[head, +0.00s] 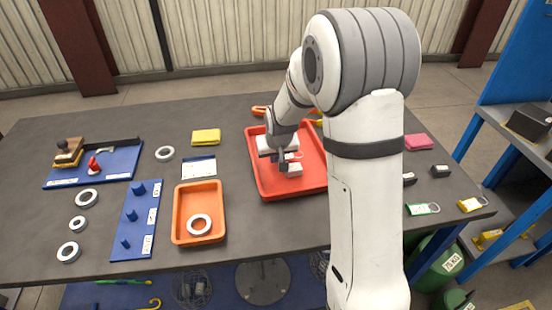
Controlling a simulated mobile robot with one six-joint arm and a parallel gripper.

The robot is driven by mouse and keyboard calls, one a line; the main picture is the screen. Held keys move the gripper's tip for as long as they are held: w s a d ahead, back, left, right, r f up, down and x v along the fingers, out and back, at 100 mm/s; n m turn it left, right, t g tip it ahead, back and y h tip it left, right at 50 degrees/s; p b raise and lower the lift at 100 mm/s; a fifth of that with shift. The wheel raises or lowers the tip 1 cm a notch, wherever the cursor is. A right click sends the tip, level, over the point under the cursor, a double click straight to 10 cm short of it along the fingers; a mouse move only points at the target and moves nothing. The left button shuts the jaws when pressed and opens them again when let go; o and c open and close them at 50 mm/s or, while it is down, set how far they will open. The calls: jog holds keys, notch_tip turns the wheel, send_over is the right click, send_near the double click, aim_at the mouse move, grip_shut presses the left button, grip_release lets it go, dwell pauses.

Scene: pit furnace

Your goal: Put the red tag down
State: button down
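My gripper (282,162) points down over the red tray (262,185), near the tray's middle. A small red and white piece (296,156) shows right beside the fingers. It may be the red tag, but it is small and blends with the red tray. I cannot tell whether the fingers are shut on it or whether it touches the tray. A white block (294,171) lies in the tray just below the fingers. A green tag (421,209) and a yellow tag (471,204), each with a ring, lie at the table's right.
An orange tray (178,225) with a white ring (199,224) stands left of the red tray. A blue peg board (131,241), a blue tool mat (115,174) and several loose rings lie further left. My arm hides the table right of the red tray. Bare table shows at the back left.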

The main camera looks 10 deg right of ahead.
jog(key=shift+f, duration=0.5)
jog(key=shift+f, duration=0.25)
jog(key=c, duration=1.7)
grip_release()
jog(key=shift+r, duration=0.1)
